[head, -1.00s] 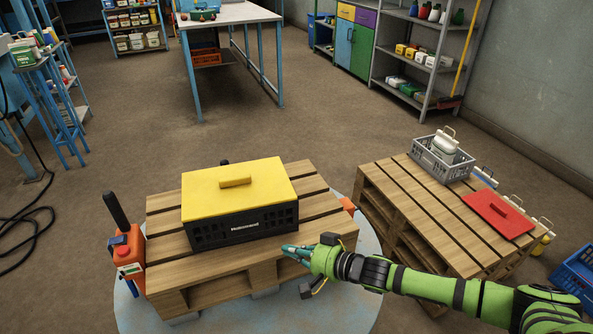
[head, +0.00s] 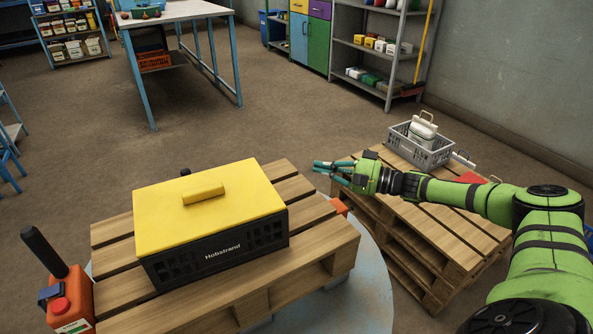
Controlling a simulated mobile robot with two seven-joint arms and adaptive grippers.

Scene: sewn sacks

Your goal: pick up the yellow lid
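The yellow lid (head: 240,204) lies flat on top of a black crate (head: 222,252) marked "Hobstrand". It has a raised yellow handle (head: 203,194) in its middle. The crate stands on a wooden pallet (head: 309,212) at the left centre. My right gripper (head: 316,167) is in the air to the right of and beyond the lid, clear of it, with its teal fingers pointing left. The fingers are seen nearly side-on and lie close together in the picture, so their opening is unclear. Nothing shows between them. My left gripper is not in view.
A second pallet stack (head: 432,232) stands at the right, with a grey crate (head: 425,152) holding a white container. A red lid (head: 470,178) there is partly hidden by my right arm. An orange unit with a black handle (head: 72,300) stands at the left pallet's corner. Open floor lies beyond.

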